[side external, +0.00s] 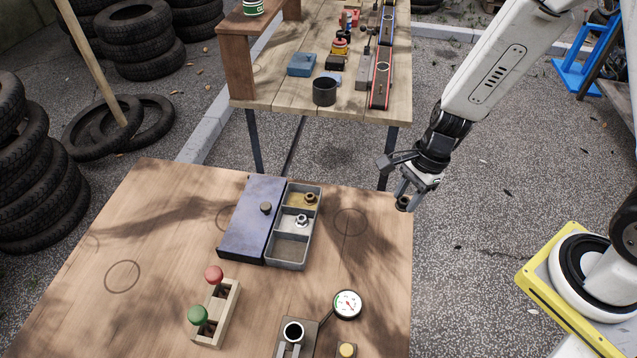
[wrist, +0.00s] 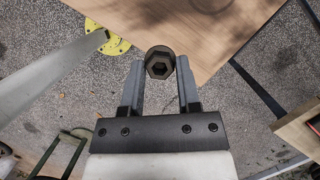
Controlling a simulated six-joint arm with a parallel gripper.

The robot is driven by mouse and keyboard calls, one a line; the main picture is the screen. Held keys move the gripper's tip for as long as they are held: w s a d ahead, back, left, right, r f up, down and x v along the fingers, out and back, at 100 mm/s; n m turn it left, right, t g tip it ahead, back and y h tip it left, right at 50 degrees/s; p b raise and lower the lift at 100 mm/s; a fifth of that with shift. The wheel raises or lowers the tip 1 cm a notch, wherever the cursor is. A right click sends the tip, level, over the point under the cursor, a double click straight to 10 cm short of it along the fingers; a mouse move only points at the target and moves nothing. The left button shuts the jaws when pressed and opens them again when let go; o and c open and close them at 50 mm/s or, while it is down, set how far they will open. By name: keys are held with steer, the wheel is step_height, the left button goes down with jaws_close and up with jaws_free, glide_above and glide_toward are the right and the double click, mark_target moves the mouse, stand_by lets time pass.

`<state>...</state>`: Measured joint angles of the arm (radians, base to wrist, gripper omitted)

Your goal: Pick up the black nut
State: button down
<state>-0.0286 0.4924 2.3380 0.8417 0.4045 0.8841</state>
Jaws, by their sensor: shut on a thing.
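My gripper (side external: 404,197) is shut on the black nut (side external: 403,204) and holds it in the air by the far right corner of the near table. The grey tray (side external: 287,266) on the table has three compartments. A brass-coloured nut (side external: 310,197) sits in the far one and a silver nut (side external: 301,220) in the middle one. The near compartment is empty.
A blue-grey lid (side external: 245,225) with a dark knob lies against the tray's left side. Red and green knobbed levers (side external: 214,310), a pressure gauge (side external: 348,304) and a black-topped fitting (side external: 293,332) stand nearer. Bare wood surrounds the ring mark (side external: 350,222) right of the tray.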

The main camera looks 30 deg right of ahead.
steer(key=shift+s+d+r, duration=0.1)
steer(key=shift+s+r, duration=0.25)
steer(key=shift+s, duration=0.4)
steer(key=shift+s+d+r, duration=0.15)
steer(key=shift+s+r, duration=0.15)
steer(key=shift+s, duration=0.45)
steer(key=shift+s+d+r, duration=0.1)
steer(key=shift+s+r, duration=0.25)
steer(key=shift+s, duration=0.4)
steer(key=shift+w+a, duration=0.1)
steer(key=shift+w, duration=0.05)
